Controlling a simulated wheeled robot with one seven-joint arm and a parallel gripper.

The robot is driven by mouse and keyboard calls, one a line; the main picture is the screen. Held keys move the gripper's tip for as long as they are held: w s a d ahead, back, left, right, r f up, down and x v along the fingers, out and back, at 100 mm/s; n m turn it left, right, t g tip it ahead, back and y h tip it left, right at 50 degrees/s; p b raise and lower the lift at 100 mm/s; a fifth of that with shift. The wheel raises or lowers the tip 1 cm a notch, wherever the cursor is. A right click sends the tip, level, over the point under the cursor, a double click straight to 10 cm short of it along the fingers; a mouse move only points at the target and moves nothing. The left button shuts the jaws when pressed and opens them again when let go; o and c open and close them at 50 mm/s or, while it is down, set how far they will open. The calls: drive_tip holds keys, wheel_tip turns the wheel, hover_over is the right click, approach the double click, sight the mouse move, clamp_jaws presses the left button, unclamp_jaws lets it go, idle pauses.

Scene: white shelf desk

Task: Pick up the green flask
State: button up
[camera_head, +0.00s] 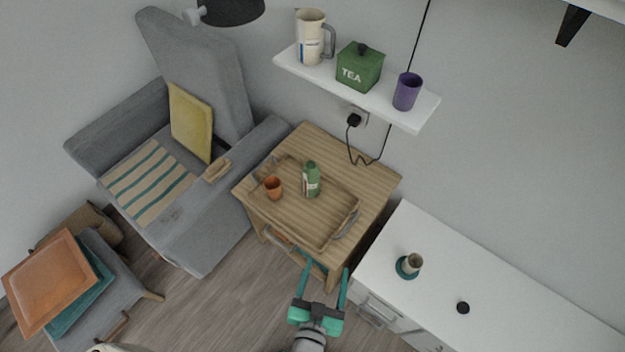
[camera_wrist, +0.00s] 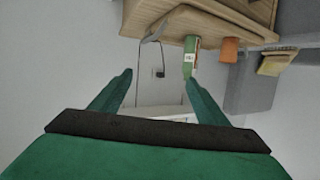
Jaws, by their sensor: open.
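The green flask (camera_head: 311,180) stands upright on a wooden tray (camera_head: 321,237) on the wooden side table (camera_head: 372,171). It has a pale label. It also shows in the wrist view (camera_wrist: 190,60), upside down, beyond my right-hand finger, whose tip overlaps its edge or lies close to it in the picture. My gripper (camera_head: 325,270) is open and empty, in front of the table's near edge and apart from the flask. In the wrist view my gripper's two green fingers (camera_wrist: 158,78) are spread wide with nothing between them.
An orange cup (camera_head: 273,188) stands on the tray left of the flask. A grey armchair (camera_head: 222,218) is left of the table; a white cabinet (camera_head: 482,262) with a small cup (camera_head: 412,262) is right. A white shelf (camera_head: 340,84) hangs above, holding a jug, tea tin and purple cup.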

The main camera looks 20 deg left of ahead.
drive_tip(key=n+y, duration=0.2)
approach(312, 178)
drive_tip(key=s+d+f, duration=0.3)
drive_tip(key=s+d, duration=0.3)
drive_tip(key=w+a+n+y, duration=0.1)
drive_tip(key=w+a, duration=0.1)
drive_tip(key=w, duration=0.2)
drive_tip(key=w+a+r+n+g+y, duration=0.1)
drive_tip(key=w+a, duration=0.1)
drive_tip(key=w, duration=0.2)
drive_tip(key=w+a+y, duration=0.1)
drive_tip(key=w+a, duration=0.1)
drive_tip(key=w, duration=0.2)
drive_tip(key=shift+w+a+r+n, duration=0.15)
drive_tip(key=shift+w+a+n, duration=0.1)
drive_tip(key=shift+n, duration=0.15)
drive_tip(key=x, duration=1)
drive_tip(key=shift+w+a, duration=0.15)
drive_tip(key=shift+w, duration=0.05)
drive_tip(key=shift+s+a, duration=0.1)
drive_tip(key=shift+s, duration=0.1)
drive_tip(key=shift+c, duration=0.6)
drive_tip(key=c, duration=1.1)
drive_tip(key=shift+w, duration=0.1)
drive_tip(key=shift+c, duration=1.4)
